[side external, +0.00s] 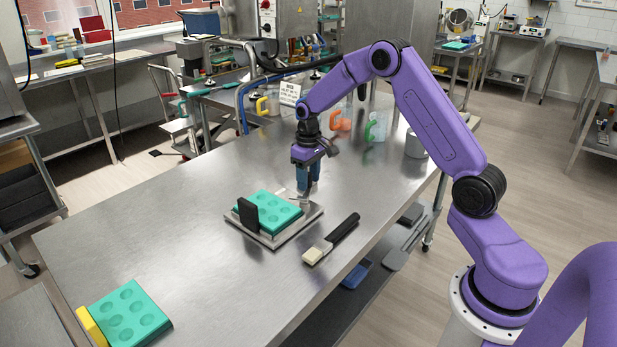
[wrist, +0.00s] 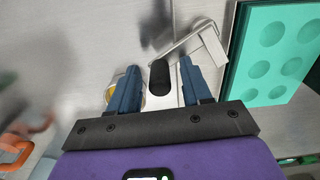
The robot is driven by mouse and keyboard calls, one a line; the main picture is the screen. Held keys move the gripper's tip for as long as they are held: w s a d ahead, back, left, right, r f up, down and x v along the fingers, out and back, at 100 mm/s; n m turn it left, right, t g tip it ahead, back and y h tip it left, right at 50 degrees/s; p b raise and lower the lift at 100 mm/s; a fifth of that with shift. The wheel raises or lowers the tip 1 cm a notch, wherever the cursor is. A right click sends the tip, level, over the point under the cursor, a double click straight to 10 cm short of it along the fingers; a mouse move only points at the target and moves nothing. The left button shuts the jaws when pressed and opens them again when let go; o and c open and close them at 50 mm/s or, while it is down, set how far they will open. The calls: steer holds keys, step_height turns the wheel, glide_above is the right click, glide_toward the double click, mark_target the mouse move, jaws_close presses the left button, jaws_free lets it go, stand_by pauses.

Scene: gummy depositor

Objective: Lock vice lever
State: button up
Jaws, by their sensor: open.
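The vice (side external: 263,237) is a metal plate with a black pad (side external: 248,216), on the steel table. A teal mould with round cavities (side external: 268,208) lies on it; it also shows at the right of the wrist view (wrist: 262,45). In the wrist view a grey metal lever (wrist: 185,43) runs slantwise ahead of my gripper, with a black knob (wrist: 160,76). My gripper (wrist: 159,64) is open, its blue fingers on either side of the knob; contact cannot be told. In the side view my gripper (side external: 308,188) points down at the vice's far end and hides part of the lever.
A brush with a black handle (side external: 343,228) lies right of the vice. Another teal mould (side external: 129,314) is at the table's near left. Jugs with orange (side external: 341,122), green (side external: 371,130) and yellow (side external: 263,106) handles stand behind. The table left of the vice is clear.

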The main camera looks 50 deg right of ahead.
jaws_close()
steer(key=shift+w, duration=0.1)
steer(key=n, duration=0.1)
steer(key=w+a+n, duration=0.1)
steer(key=n, duration=0.1)
steer(key=shift+w+a, duration=0.1)
steer(key=shift+w, duration=0.05)
steer(key=n, duration=0.1)
steer(key=w+a+n, duration=0.1)
steer(key=n, duration=0.1)
steer(key=shift+a, duration=0.1)
steer(key=a+n, duration=0.1)
steer(key=n, duration=0.2)
steer(key=shift+w+a, duration=0.25)
steer(key=shift+a, duration=0.1)
steer(key=shift+w+a+n, duration=0.1)
steer(key=shift+a+n, duration=0.25)
steer(key=shift+n, duration=0.4)
steer(key=shift+a+n, duration=0.35)
steer(key=shift+n, duration=0.4)
steer(key=shift+a, duration=0.1)
